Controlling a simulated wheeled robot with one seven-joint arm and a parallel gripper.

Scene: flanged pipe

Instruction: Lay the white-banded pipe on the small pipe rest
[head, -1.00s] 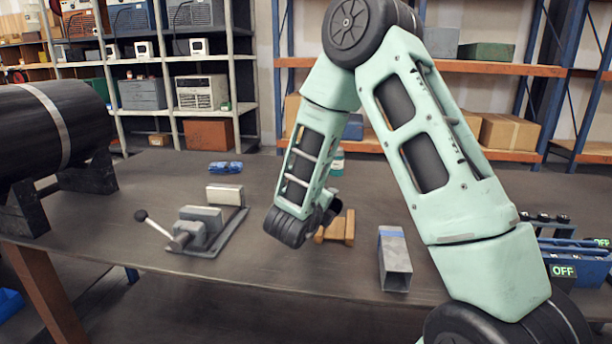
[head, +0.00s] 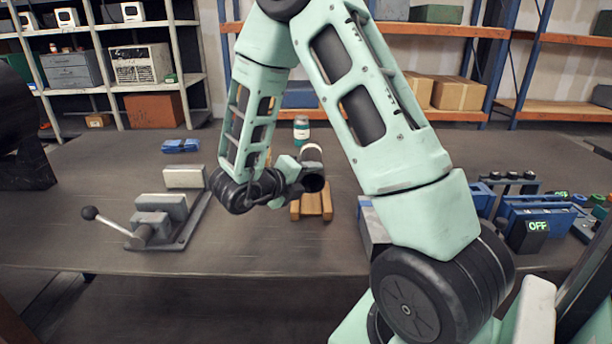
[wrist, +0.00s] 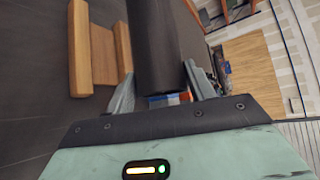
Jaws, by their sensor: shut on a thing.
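The white-banded pipe (head: 314,184) is a short dark cylinder with a pale band (head: 311,152). One round end faces the head camera. My gripper (head: 296,182) is shut on it and holds it beside and above the small wooden pipe rest (head: 312,208). In the wrist view my gripper (wrist: 160,92) has its two fingers on either side of the dark pipe (wrist: 157,45). The wooden rest (wrist: 79,45) lies left of the pipe there, with its rails running about the same way as the pipe. The pipe appears apart from the rest.
A grey vise (head: 155,220) with a ball-ended lever stands left on the table (head: 240,245). A blue bundle (head: 181,146) lies behind it. A bottle (head: 301,130) stands behind the rest. A square metal tube (head: 372,240) and blue boxes (head: 540,225) are at right. A large dark pipe (head: 14,105) is at far left.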

